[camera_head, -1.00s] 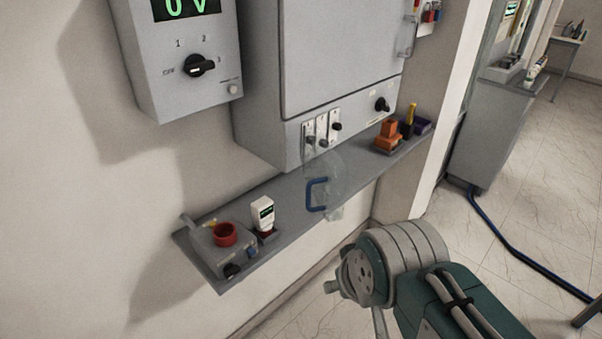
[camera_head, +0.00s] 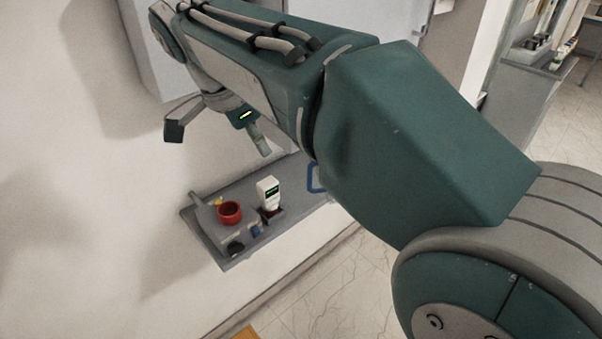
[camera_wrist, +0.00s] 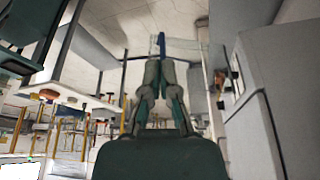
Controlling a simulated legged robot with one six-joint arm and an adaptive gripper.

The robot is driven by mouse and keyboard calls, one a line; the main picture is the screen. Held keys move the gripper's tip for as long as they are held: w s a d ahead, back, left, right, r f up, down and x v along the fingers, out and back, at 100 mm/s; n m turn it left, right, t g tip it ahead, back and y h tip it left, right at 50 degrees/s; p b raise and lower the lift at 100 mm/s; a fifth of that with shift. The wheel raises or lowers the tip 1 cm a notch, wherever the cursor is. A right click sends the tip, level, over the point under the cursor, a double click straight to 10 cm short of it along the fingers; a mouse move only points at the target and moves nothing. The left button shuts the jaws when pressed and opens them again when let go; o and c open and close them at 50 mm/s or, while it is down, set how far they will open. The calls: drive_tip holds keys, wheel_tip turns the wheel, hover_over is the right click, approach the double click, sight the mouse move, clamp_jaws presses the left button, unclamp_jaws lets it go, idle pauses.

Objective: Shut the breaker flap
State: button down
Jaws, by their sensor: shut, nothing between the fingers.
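The breaker flap is mostly hidden by my arm in the head view. Only part of its blue handle (camera_head: 314,178) shows, above the back of the shelf, so I cannot see how the flap stands. My gripper (camera_wrist: 159,62) is shut and empty in the wrist view, its two fingers together. A blue bar (camera_wrist: 182,47) shows just beyond the fingertips. I cannot tell whether the fingers touch it. In the head view my arm crosses in front of the cabinet and hides the breaker switches.
The wall shelf (camera_head: 290,212) holds a red cup-like part (camera_head: 230,212) and a white meter (camera_head: 268,190) below my arm. A cabinet (camera_head: 385,22) is partly visible behind the arm. Open floor (camera_head: 335,275) lies below the shelf.

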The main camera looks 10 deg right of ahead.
drive_tip(key=w+d+r+x, duration=0.1)
drive_tip(key=d+x, duration=0.1)
drive_tip(key=x, duration=0.8)
drive_tip(key=shift+d+f+m, duration=0.2)
drive_tip(key=shift+f+m, duration=0.1)
drive_tip(key=shift+f, duration=0.15)
drive_tip(key=shift+d, duration=0.1)
drive_tip(key=shift+d, duration=0.1)
